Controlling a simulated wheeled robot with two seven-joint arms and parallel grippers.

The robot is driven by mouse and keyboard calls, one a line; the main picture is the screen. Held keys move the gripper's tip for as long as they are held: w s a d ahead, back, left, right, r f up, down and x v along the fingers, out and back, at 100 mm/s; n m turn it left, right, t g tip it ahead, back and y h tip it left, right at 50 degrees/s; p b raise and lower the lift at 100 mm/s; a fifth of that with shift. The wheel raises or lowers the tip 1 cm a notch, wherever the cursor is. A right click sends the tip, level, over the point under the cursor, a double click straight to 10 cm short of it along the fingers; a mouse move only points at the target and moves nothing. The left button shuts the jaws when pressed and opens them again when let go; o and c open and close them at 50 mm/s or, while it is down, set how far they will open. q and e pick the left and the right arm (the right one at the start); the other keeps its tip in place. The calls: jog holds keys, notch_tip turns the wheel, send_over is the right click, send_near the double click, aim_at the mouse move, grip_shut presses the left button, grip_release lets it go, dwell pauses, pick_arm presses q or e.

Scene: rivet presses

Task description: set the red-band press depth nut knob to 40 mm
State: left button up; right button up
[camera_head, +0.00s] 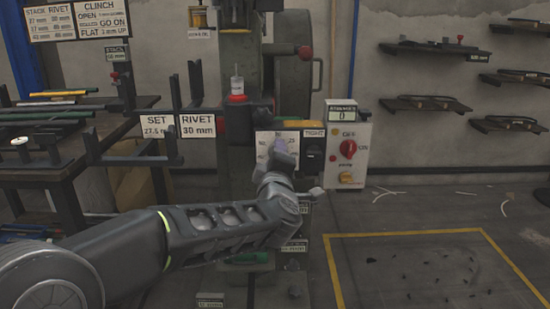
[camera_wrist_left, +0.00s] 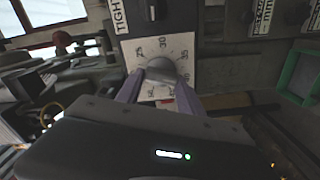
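The press (camera_head: 237,85) with a red band stands at the centre of the head view. Its pale dial plate (camera_head: 268,140) is partly hidden by my left gripper (camera_head: 284,150). In the left wrist view the dial plate (camera_wrist_left: 184,47) carries printed numbers, with 30 near the top, 25 on the left and 35 on the right. The grey rounded depth nut knob (camera_wrist_left: 161,70) sits at its middle. My left gripper (camera_wrist_left: 159,82) has one purple finger on each side of the knob, seemingly touching it. The knob's pointer setting cannot be read. My right gripper is not in view.
A control box (camera_head: 347,145) with a red knob and a display reading 0 stands right of the press. Signs (camera_head: 178,126) reading SET 27.5 and RIVET 30 mm hang left. A yellow floor outline (camera_head: 405,234) marks open floor. Wall shelves (camera_head: 425,104) are at right.

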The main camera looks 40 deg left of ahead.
pick_arm(q)
jog(key=o, duration=0.4)
jog(key=p+v, duration=0.2)
jog(key=v, duration=0.5)
jog(key=shift+s+d, duration=0.3)
dwell(0.3)
